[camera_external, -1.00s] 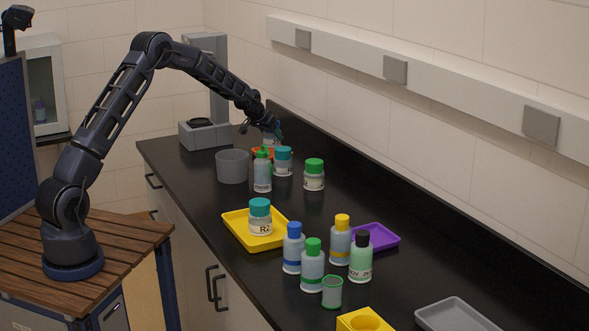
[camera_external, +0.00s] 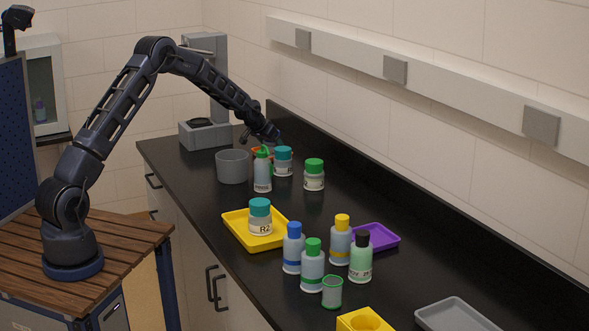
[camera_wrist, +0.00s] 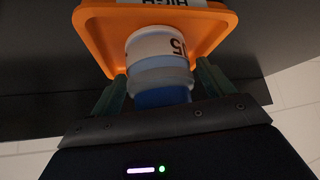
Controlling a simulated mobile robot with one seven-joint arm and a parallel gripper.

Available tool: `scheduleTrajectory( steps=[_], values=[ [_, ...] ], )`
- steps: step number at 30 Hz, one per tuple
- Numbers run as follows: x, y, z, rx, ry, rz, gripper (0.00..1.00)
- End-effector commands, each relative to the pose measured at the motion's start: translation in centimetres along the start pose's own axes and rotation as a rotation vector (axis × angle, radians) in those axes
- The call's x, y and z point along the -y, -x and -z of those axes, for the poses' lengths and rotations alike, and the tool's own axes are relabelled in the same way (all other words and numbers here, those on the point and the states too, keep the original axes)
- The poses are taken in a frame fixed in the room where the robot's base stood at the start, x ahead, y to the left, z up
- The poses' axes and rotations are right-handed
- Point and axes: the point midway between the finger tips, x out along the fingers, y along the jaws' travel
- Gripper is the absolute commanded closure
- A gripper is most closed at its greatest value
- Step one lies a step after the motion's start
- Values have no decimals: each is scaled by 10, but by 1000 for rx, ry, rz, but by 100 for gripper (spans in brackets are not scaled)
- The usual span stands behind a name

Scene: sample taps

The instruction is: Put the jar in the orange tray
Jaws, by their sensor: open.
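The orange tray (camera_wrist: 100,38) fills the top of the wrist view, with a white label at its edge. In the external view only slivers of the tray (camera_external: 257,150) show, behind bottles and under my gripper (camera_external: 271,138). A pale jar (camera_wrist: 158,45) with a blue lid and dark label print is between the fingers of my gripper (camera_wrist: 161,72) in the wrist view. Its base is at the tray floor; I cannot tell if it touches. The fingers are open on either side of the lid. The jar is hidden in the external view.
A grey cup (camera_external: 232,166), a green-capped bottle (camera_external: 262,173), a teal-lidded jar (camera_external: 283,161) and a green-lidded jar (camera_external: 314,175) stand close in front. A yellow tray (camera_external: 240,235) holds another teal-lidded jar (camera_external: 260,217). The wall is close behind.

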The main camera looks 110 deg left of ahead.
Motion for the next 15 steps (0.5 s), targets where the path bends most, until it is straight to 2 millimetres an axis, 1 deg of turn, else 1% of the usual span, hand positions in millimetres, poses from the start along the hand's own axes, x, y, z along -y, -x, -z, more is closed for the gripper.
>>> scheduleTrajectory(
  steps=[4, 7, 11, 15],
  values=[
    [0, 2, 2, -1, 0, 0, 20],
    [0, 10, 3, -1, 0, 0, 20],
    [0, 26, 2, -1, 0, 0, 20],
    [0, 50, 3, -2, 0, 0, 20]
  ],
)
